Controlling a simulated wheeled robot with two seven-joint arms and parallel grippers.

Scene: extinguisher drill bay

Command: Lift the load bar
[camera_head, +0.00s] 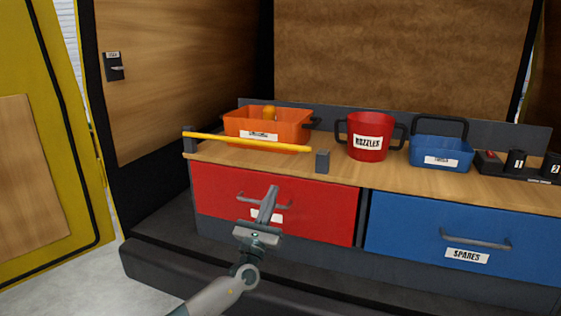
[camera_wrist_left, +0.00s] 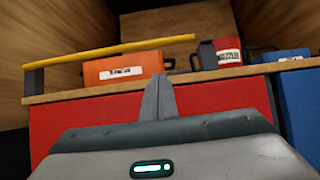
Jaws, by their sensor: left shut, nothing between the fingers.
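The load bar is a long thin yellow bar (camera_head: 245,142) near the front edge of the wooden counter, in front of the orange bin. Its left end lies at a dark grey block (camera_head: 190,140), and its right end is near a second grey block (camera_head: 322,161). The bar also shows in the left wrist view (camera_wrist_left: 115,47), running across the upper part. My left gripper (camera_head: 272,190) is shut and empty, in front of the red drawer and lower than the bar in the picture. Its closed fingers also show in the left wrist view (camera_wrist_left: 160,82). My right gripper is not in view.
On the counter (camera_head: 345,173) stand an orange bin (camera_head: 290,130), a red NOZZLES bucket (camera_head: 370,130), a blue basket (camera_head: 440,152) and a dark rack (camera_head: 515,165). Below are a red drawer (camera_head: 320,205) and a blue SPARES drawer (camera_head: 420,225) with protruding handles.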

